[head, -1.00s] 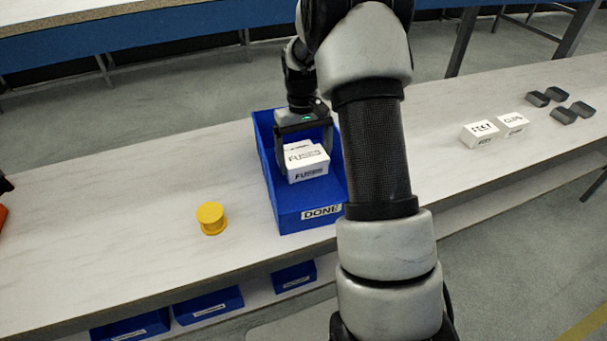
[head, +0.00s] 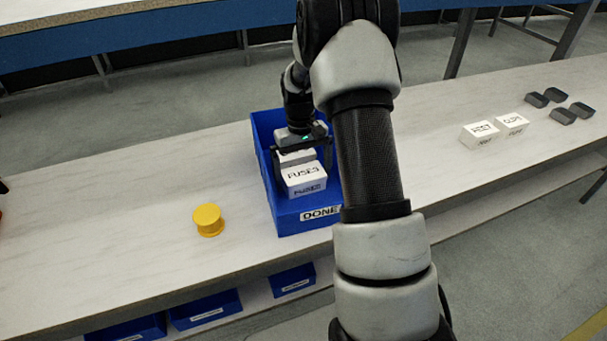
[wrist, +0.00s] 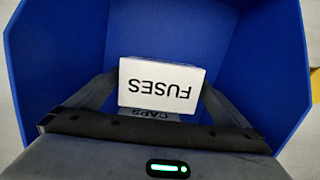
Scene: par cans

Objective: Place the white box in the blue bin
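The white box marked FUSES (head: 303,175) is inside the blue bin marked DONE (head: 283,218), near its front end. In the wrist view the box (wrist: 160,82) sits between the two fingers, with the bin's blue walls (wrist: 45,60) around it. My gripper (head: 300,160) reaches down into the bin and is shut on this box, a finger against each side. Another white box, marked CAPS (wrist: 150,116), shows partly behind it in the wrist view. Whether the FUSES box touches the bin floor is hidden.
A yellow round container (head: 208,219) stands on the bench left of the bin. Two white boxes (head: 480,133) and several dark grey parts (head: 563,115) lie at the right. More blue bins (head: 205,308) sit on the shelf below. The bench left of the bin is mostly clear.

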